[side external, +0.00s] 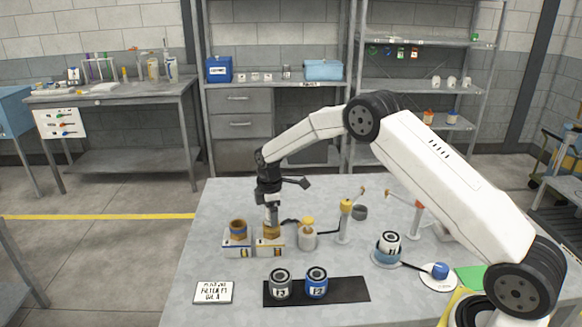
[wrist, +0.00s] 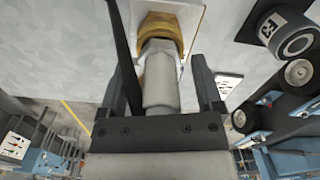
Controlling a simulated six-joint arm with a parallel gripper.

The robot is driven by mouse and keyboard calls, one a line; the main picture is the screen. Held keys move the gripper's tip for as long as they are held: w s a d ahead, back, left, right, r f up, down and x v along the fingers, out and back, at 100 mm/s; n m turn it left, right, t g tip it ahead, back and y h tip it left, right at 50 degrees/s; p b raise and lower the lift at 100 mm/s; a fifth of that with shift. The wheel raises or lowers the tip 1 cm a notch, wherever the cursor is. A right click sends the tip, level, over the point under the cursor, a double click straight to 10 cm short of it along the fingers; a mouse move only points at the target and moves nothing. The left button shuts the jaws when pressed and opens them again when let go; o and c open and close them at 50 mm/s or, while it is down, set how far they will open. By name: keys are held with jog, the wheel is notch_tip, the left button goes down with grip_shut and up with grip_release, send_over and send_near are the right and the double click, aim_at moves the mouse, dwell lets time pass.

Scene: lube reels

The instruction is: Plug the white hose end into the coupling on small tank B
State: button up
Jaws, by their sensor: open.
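Two small tanks with brass couplings stand side by side in the side view: a left tank (side external: 237,251) and a right tank (side external: 270,251). I cannot read which is tank B. My gripper (side external: 270,203) points down above the right tank. The white hose end (side external: 271,215) is upright between its fingers, its lower end at the brass coupling (side external: 271,231). In the wrist view the pale hose end (wrist: 160,85) lies between the spread fingers of my gripper (wrist: 160,82), with gaps on both sides. Its far end meets the brass coupling (wrist: 160,28); how deep it sits is unclear.
A cream container with a yellow top (side external: 307,236) stands right of the tanks, a dark hose beside it. A yellow-topped post (side external: 345,220) is further right. Two labelled cans (side external: 280,285) (side external: 316,283) stand on a black mat (side external: 347,289) in front. A sign (side external: 212,292) lies front left.

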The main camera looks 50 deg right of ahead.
grip_shut()
jog(key=shift+r, duration=0.2)
dwell(0.3)
jog(key=shift+r, duration=0.5)
notch_tip(320, 180, up, 2)
jog(key=shift+r, duration=0.1)
jog(key=s+a+r, duration=0.1)
jog(key=s+r, duration=0.8)
jog(key=s, duration=0.5)
jog(key=shift+a+r, duration=0.2)
jog(key=shift+r, duration=0.05)
